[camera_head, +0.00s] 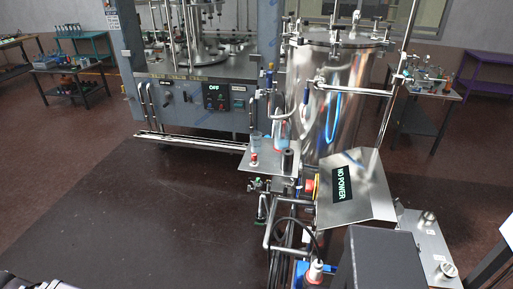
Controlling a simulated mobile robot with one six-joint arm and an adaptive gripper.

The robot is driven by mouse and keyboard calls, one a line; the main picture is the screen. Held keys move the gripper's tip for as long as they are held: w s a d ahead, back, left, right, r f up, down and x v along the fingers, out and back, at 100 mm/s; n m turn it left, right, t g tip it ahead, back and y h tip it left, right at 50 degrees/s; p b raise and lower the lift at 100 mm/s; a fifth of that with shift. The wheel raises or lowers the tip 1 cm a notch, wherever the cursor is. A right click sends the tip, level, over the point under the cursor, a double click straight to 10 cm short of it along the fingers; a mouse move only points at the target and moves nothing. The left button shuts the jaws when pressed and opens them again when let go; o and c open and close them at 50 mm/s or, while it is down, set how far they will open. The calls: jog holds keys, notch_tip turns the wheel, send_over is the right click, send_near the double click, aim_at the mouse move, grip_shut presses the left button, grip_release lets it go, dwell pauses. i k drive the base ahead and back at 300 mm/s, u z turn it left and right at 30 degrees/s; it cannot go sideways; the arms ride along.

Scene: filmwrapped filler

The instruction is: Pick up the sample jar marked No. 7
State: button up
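I cannot make out a jar marked No. 7; no such label is readable at this size. Small containers stand on a small metal shelf (258,168) in front of the steel tank: a small red-and-white item (254,160), a clear vessel (257,141) and a dark cylinder (287,161). I cannot tell whether one of them is the jar. My gripper is not recognisable in the view; only a dark piece of machinery, cut off by the frame, shows at the bottom left corner.
A shiny tank (340,110) and a grey filling machine (200,100) stand behind the shelf. A tilted panel reads "NO POWER" (339,185). Pipes and cables run below it. Side tables (75,69) hold small items. Dark floor (130,210) is clear at left.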

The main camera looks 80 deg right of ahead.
aim_at(255, 136)
jog(key=z, duration=0.05)
jog(key=i, duration=2.4)
jog(key=u, duration=1.2)
jog(key=k, duration=0.1)
jog(key=z, duration=3.55)
